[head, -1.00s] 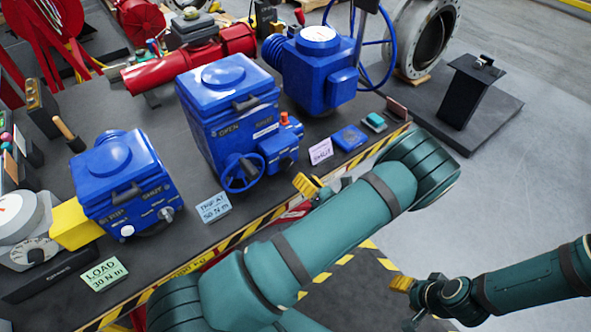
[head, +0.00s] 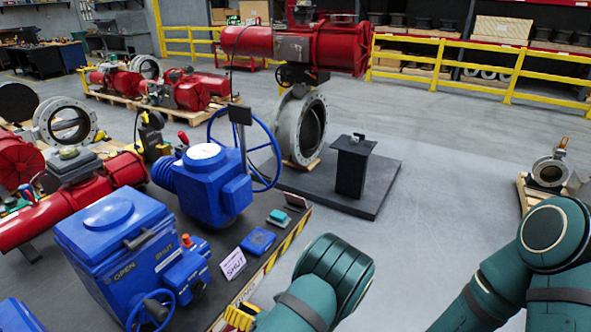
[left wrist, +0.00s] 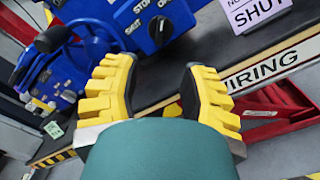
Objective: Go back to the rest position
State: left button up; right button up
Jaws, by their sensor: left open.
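My left gripper (left wrist: 158,98) shows in the left wrist view with its two yellow, black-padded fingers spread apart and nothing between them. In the head view only a yellow bit of my left gripper (head: 238,318) shows at the bottom edge, beside my green left arm. It is in front of the bench edge, near the blue valve actuator (head: 108,228) with its handwheel. In the left wrist view the actuator's blue control box (left wrist: 150,22) with its selector knob is just beyond the fingers. My right arm is at the lower right of the head view; its gripper is out of frame.
The dark bench (head: 285,222) holds a second blue actuator (head: 205,187), a "SHUT" card (head: 232,263) and small blocks. A black pedestal (head: 352,168) stands on a dark platform behind. A red drawer (left wrist: 285,110) is below the bench edge.

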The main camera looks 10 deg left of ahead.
pick_arm(q)
jog(key=s+a+f+n+g+h+b, duration=0.2)
jog(key=s+f+n+g+h, duration=0.4)
jog(key=s+f+n+g, duration=0.55)
jog(key=s+d+f+n+h+b, duration=0.2)
jog(key=s+d+f+n+h, duration=0.2)
jog(key=s+d+n+h, duration=0.4)
jog(key=w+d+r+n+t+h+b, duration=0.2)
jog(key=w+d+n+t+h, duration=0.2)
jog(key=n, duration=1)
jog(key=w+t+h, duration=0.2)
jog(key=w, duration=0.1)
jog(key=shift+w+d+r+t, duration=0.25)
jog(key=shift+w+r+t, duration=0.1)
jog(key=shift+w, duration=0.05)
jog(key=shift+a, duration=0.15)
